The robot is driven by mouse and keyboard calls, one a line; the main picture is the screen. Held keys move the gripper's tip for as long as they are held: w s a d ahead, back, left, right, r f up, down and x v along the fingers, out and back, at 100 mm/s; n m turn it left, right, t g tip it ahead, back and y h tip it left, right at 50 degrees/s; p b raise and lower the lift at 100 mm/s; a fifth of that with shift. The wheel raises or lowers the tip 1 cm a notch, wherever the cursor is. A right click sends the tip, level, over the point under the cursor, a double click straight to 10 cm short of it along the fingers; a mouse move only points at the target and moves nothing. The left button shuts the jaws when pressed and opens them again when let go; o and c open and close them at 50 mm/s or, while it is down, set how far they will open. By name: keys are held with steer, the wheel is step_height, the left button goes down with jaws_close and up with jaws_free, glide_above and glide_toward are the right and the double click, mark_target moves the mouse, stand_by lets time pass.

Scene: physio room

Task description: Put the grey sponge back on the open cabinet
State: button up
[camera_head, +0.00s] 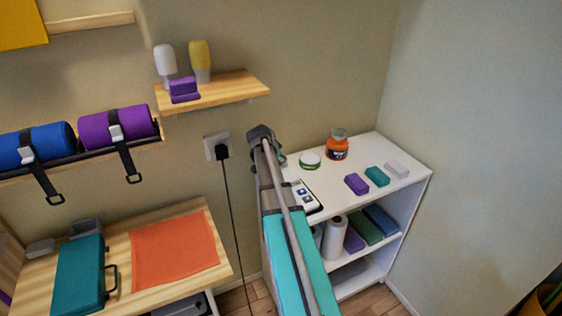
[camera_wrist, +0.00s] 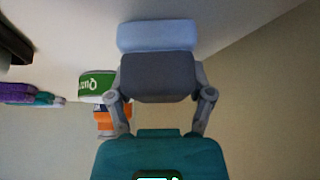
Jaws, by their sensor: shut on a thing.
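My gripper (camera_wrist: 160,98) is shut on the grey sponge (camera_wrist: 157,78), a dark grey block between its two fingers in the wrist view. A pale blue-grey part sits against its far side; I cannot tell if it belongs to the sponge. In the head view my arm's dark end (camera_head: 262,136) is raised by the back left of the open cabinet, and the held sponge is not clearly seen there. The open cabinet (camera_head: 378,149) is white, with a flat top and open shelves below.
On the cabinet top are a green-and-white tin (camera_head: 310,160), an orange jar (camera_head: 337,145), a purple block (camera_head: 357,184), a teal block (camera_head: 377,176), a whitish block (camera_head: 397,169) and a white device (camera_head: 306,197). A wall shelf (camera_head: 235,88) is at upper left of my arm.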

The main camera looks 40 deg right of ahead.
steer(key=shift+f, duration=0.2)
steer(key=o, duration=1)
steer(key=shift+r, duration=0.1)
steer(key=shift+r, duration=0.15)
steer(key=shift+r, duration=0.15)
steer(key=p+v, duration=0.5)
steer(key=shift+a+r, duration=0.1)
steer(key=shift+r, duration=0.05)
steer(key=p+v, duration=0.5)
steer(key=v, duration=0.1)
steer(key=shift+a, duration=0.2)
steer(key=shift+r, duration=0.1)
